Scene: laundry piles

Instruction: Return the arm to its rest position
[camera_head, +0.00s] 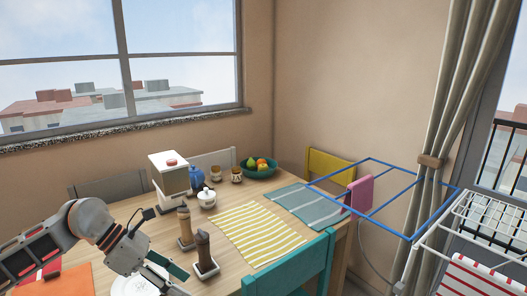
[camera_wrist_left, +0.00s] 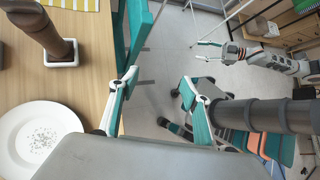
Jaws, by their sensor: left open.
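My left arm (camera_head: 100,222) comes in from the left in the head view, over the near left part of the wooden table (camera_head: 148,213). Its gripper (camera_head: 166,276) is low in the picture, close to the white plate (camera_head: 130,286), partly cut off by the frame edge. In the left wrist view, the two teal fingers of this gripper (camera_wrist_left: 162,95) stand wide apart with only floor between them, holding nothing. In that view my right arm (camera_wrist_left: 275,60) shows at the upper right, with its gripper (camera_wrist_left: 208,50) open and empty over the floor.
Two mills (camera_head: 185,228) stand near the left gripper. A striped yellow mat (camera_head: 258,232), a fruit bowl (camera_head: 259,168) and a white sugar bowl (camera_head: 206,198) are on the table. A teal chair (camera_head: 290,268) stands at the near edge. A blue drying frame (camera_head: 400,190) is at right.

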